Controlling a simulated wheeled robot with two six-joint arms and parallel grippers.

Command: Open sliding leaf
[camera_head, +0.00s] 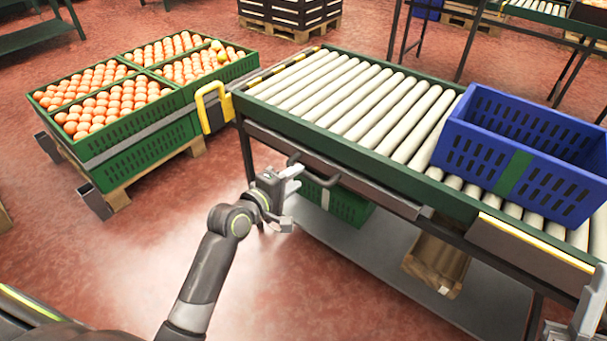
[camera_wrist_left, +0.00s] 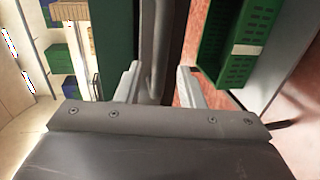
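The sliding leaf appears to be the long grey panel (camera_head: 372,188) along the near side of the roller conveyor, under its green rail. A dark bar handle (camera_head: 332,182) sticks out near its left end. My left gripper (camera_head: 290,197) is open at this handle. In the left wrist view the handle bar (camera_wrist_left: 156,50) runs between the two spread fingers of my left gripper (camera_wrist_left: 157,86); I cannot tell whether they touch it. My right gripper (camera_head: 588,305) is partly cut off at the lower right, and its fingers are not clear.
A blue crate (camera_head: 518,150) stands on the rollers (camera_head: 340,95). A yellow-edged panel (camera_head: 525,245) juts out at right.

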